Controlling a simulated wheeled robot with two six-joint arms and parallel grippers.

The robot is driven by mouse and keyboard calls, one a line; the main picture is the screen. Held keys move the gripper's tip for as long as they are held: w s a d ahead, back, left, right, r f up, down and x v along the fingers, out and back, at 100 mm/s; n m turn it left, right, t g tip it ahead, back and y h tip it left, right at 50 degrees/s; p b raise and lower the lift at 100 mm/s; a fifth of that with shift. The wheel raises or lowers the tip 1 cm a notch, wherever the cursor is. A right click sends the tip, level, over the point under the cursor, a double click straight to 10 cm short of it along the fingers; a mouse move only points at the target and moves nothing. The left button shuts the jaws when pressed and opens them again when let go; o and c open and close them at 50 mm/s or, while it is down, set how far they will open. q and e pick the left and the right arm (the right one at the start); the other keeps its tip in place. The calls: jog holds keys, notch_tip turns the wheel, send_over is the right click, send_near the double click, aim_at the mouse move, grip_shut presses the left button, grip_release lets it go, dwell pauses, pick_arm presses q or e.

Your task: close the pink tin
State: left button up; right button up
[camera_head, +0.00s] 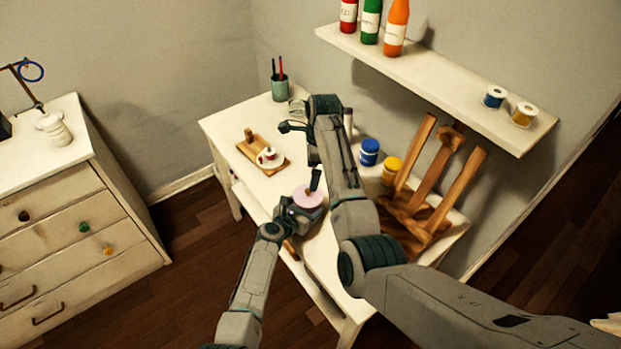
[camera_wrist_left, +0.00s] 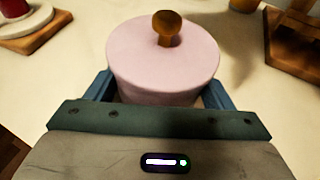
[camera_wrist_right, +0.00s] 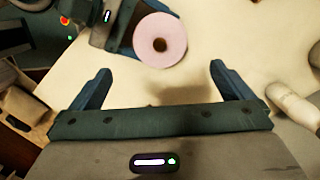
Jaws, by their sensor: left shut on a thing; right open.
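The pink tin (camera_wrist_left: 162,70) stands upright on the white table, a pink lid with a brown wooden knob (camera_wrist_left: 167,27) on top. The lid looks level and seated, but I cannot tell whether it is fully down. The lid also shows from above in the right wrist view (camera_wrist_right: 160,40) and the head view (camera_head: 307,198). My left gripper (camera_wrist_left: 160,86) is shut on the tin, one finger on each side. My right gripper (camera_wrist_right: 160,70) is open and empty above the table, apart from the tin. In the head view it is beyond the tin, partly hidden by its arm.
A wooden board (camera_head: 250,147) with a small white and red item lies to the left. A pencil cup (camera_head: 280,89) stands at the back. A blue jar (camera_head: 369,152), a yellow jar (camera_head: 391,171) and a wooden rack (camera_head: 432,185) stand right. A wall shelf (camera_head: 440,88) hangs above.

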jog(key=shift+d+r, duration=0.15)
jog(key=shift+r, duration=0.75)
pick_arm(q)
jog(key=o, duration=1.5)
jog(key=shift+c, duration=0.2)
jog(key=p+v, duration=0.1)
jog(key=v, duration=0.8)
jog(key=shift+s+a+r+p, duration=0.1)
jog(key=shift+s+a+p, duration=0.1)
jog(key=shift+p, duration=0.15)
jog(key=shift+s+a+r, duration=0.2)
jog(key=shift+s+a, duration=0.05)
jog(key=shift+s, duration=0.2)
pick_arm(e)
jog(key=shift+r, duration=0.8)
